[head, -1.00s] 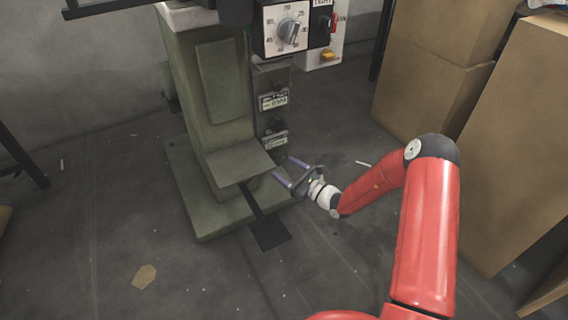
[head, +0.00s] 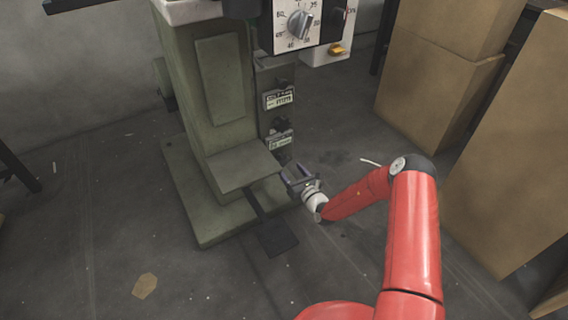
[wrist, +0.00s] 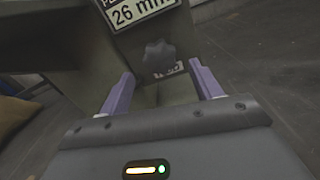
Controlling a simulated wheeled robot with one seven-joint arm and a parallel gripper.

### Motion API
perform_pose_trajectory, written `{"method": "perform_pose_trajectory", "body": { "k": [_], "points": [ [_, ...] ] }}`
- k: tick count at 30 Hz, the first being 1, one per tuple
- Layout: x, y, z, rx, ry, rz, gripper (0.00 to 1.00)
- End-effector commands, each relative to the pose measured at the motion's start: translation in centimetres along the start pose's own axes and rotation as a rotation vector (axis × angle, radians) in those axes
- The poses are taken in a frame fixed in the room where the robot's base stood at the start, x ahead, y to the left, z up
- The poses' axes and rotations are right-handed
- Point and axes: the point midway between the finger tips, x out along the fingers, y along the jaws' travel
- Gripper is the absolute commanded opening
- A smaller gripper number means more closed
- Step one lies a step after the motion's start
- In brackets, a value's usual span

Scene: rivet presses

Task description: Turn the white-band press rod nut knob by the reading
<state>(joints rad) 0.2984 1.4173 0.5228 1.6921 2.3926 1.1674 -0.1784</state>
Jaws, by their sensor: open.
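The green press (head: 222,95) stands in the middle of the head view. On its right side are small dark knobs with white labels. In the wrist view a dark lobed knob (wrist: 159,55) is ahead of my gripper (wrist: 161,75), between the lines of its two purple fingers and apart from both. My gripper is open and empty. In the head view my gripper (head: 291,177) is low beside the press.
A dial (head: 298,25) with a grey pointer knob is at the top of the press. A white box with a yellow switch (head: 337,49) is beside it. Cardboard boxes (head: 440,75) stand at the right. The floor in front of the press is mostly clear.

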Motion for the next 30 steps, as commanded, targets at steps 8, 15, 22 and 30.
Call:
{"method": "perform_pose_trajectory", "body": {
  "k": [8, 15, 22, 30],
  "points": [
    [4.2, 0.1, -0.1, -0.003, 0.000, 0.002, 0.64],
    [5.1, 0.0, 0.0, -0.001, 0.001, 0.001, 0.64],
    [5.1, 0.0, 0.0, -0.001, 0.001, 0.001, 0.55],
    [5.0, 0.0, 0.0, -0.001, 0.001, 0.001, 0.20]
  ]
}}
